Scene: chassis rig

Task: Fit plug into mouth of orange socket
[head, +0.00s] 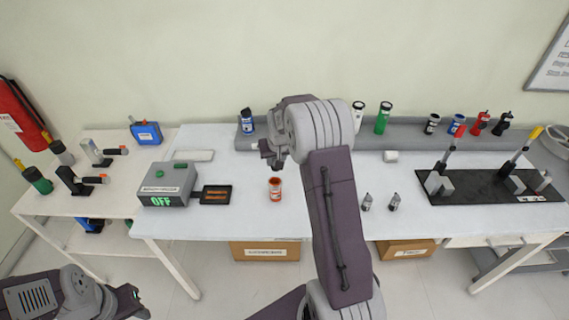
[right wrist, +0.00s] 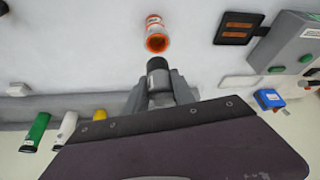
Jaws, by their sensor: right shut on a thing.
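My right gripper is shut on the plug (right wrist: 157,68), a dark cylinder with a pale label. The plug's black end points at the mouth, with a small gap seen between them in the wrist view. In the head view the plug is hard to make out against the gripper. My left gripper (head: 134,302) is at the bottom left, away from the table; its fingers are unclear.
A grey box marked OFF (head: 168,185) and a black tray with orange strips (head: 215,194) are left of the socket. Several coloured cylinders line the back shelf (head: 400,136). A black fixture board (head: 470,187) is at right.

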